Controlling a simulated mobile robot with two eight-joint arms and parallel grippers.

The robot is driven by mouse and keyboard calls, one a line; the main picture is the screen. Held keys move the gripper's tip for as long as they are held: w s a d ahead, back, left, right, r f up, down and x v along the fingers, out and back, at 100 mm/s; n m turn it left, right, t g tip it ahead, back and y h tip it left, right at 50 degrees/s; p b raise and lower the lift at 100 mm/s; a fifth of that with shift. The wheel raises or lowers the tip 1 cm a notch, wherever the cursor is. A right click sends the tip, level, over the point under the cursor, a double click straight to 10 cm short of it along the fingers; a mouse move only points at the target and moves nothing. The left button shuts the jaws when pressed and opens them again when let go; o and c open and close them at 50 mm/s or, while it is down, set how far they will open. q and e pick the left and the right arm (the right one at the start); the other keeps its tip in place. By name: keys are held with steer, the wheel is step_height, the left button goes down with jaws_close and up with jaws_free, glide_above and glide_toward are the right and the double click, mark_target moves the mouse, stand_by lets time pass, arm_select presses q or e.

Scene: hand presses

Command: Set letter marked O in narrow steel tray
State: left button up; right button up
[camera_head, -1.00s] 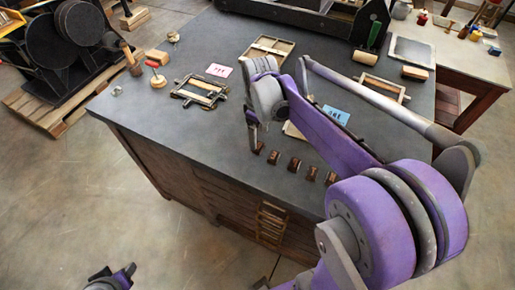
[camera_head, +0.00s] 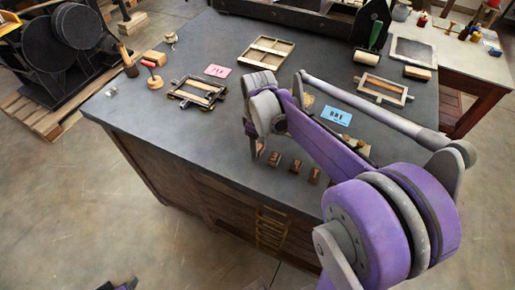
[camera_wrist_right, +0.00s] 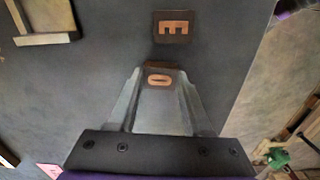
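The letter O block (camera_wrist_right: 158,80), copper-faced with a dark edge, sits between the grey fingertips of my right gripper (camera_wrist_right: 160,74) in the right wrist view. The fingers are close around it, but whether they press on it is unclear. The letter E block (camera_wrist_right: 173,27) lies just beyond on the dark table. In the head view my right gripper (camera_head: 256,148) is low over the left end of the row of letter blocks (camera_head: 296,165). Only a scrap of my left gripper (camera_head: 126,285) shows at the bottom edge. I cannot pick out the narrow steel tray with certainty.
The dark table (camera_head: 190,140) holds a pink card (camera_head: 217,71), a blue card (camera_head: 336,115), a clamp-like frame (camera_head: 198,91) and a partitioned wooden tray (camera_head: 264,52). The left front tabletop is clear.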

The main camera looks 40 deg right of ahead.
jaws_close()
steer(key=shift+r+p, duration=1.5)
steer(key=shift+r, duration=1.05)
arm_select(q)
steer(key=r, duration=0.2)
steer(key=w+r, duration=0.1)
steer(key=r, duration=0.1)
steer(key=shift+w, duration=0.15)
arm_select(e)
steer(key=shift+f, duration=0.1)
